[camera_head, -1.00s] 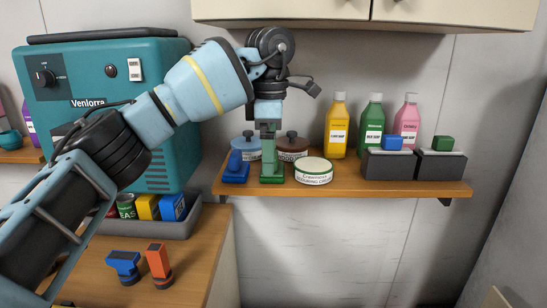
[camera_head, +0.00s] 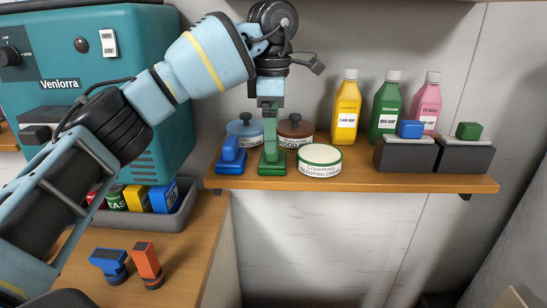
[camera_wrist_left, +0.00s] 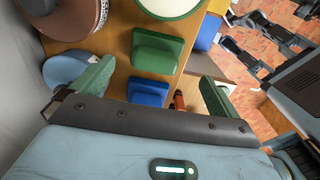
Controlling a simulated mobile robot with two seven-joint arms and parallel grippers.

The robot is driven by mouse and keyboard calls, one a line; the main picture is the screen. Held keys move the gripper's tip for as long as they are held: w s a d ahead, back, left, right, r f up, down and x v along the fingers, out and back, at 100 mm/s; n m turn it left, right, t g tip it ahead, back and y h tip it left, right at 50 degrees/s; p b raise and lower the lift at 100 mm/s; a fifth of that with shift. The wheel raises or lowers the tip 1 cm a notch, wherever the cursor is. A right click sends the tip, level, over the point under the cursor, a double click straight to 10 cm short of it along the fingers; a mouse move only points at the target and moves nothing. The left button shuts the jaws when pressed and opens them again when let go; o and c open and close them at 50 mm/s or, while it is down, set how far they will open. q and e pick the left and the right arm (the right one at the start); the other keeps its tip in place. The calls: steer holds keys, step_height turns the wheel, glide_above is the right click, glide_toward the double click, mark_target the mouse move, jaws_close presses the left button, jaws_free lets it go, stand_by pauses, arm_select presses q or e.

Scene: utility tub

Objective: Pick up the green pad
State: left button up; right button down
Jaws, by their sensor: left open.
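The green pad (camera_head: 272,166), a flat base with a raised grip, stands on the wooden wall shelf. In the left wrist view, the green pad (camera_wrist_left: 158,52) lies ahead of the fingers. A similar blue pad (camera_head: 231,156) stands just left of it. My left gripper (camera_head: 270,125) points down over the green pad and hides part of its top. Its green fingers are open and wide apart in the left wrist view (camera_wrist_left: 152,90), with nothing held between them. I cannot tell whether they touch the pad.
The shelf (camera_head: 400,182) also holds a round scouring cream tin (camera_head: 319,160) close right of the pad, two knobbed tins (camera_head: 295,130) behind, soap bottles (camera_head: 346,105), and two dark boxes (camera_head: 404,155) topped by blue and green blocks. A teal machine (camera_head: 80,60) stands left.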

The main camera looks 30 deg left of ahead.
arm_select(q)
steer(key=shift+f, duration=0.65)
steer(key=shift+w+a+f, duration=0.1)
steer(key=shift+w+f, duration=0.05)
steer(key=shift+f, duration=1.1)
steer(key=shift+w+a+f, duration=0.1)
steer(key=shift+w+f, duration=0.05)
steer(key=shift+f, duration=1.05)
steer(key=shift+d, duration=0.1)
steer(key=c, duration=1.1)
steer(key=shift+o, duration=0.2)
steer(key=shift+r, duration=0.1)
